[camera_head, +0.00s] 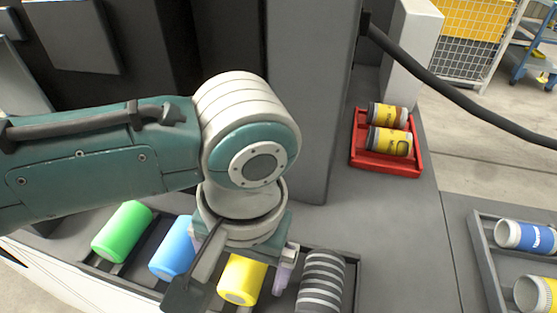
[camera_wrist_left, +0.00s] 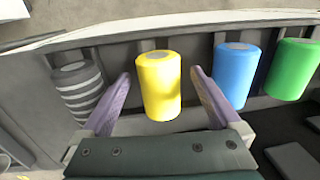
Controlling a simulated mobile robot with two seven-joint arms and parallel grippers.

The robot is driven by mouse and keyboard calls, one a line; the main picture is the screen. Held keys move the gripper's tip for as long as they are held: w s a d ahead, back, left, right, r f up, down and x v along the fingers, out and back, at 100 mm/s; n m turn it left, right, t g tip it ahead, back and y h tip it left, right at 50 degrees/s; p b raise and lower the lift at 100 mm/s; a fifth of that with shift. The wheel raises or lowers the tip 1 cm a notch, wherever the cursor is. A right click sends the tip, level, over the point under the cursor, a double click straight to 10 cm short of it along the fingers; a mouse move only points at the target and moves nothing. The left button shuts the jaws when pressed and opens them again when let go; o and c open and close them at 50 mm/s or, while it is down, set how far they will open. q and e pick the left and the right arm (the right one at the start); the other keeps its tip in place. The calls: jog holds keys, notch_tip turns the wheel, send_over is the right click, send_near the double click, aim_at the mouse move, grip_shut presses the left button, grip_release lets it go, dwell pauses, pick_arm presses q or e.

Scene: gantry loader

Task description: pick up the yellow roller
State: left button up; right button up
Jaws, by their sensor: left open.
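The yellow roller (camera_head: 241,281) is a plain, bright yellow cylinder in the dark rack at the bottom of the head view. The wrist view shows the same yellow roller (camera_wrist_left: 160,88) between my left gripper's two purple fingers (camera_wrist_left: 158,82). My left gripper (camera_head: 246,268) is open over it in the head view. In the wrist view gaps show on both sides, so the fingers appear not to touch it. In the head view my wrist hides part of the roller. My right gripper is in neither view.
A blue roller (camera_head: 173,247) and a green roller (camera_head: 122,232) lie left of it in the rack, a black-and-grey striped roller (camera_head: 321,282) close on its right. A red tray (camera_head: 386,168) holds two yellow-labelled cans. A grey column (camera_head: 313,110) stands behind my wrist.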

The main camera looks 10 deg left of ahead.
pick_arm(q)
grip_shut()
dwell(0.7)
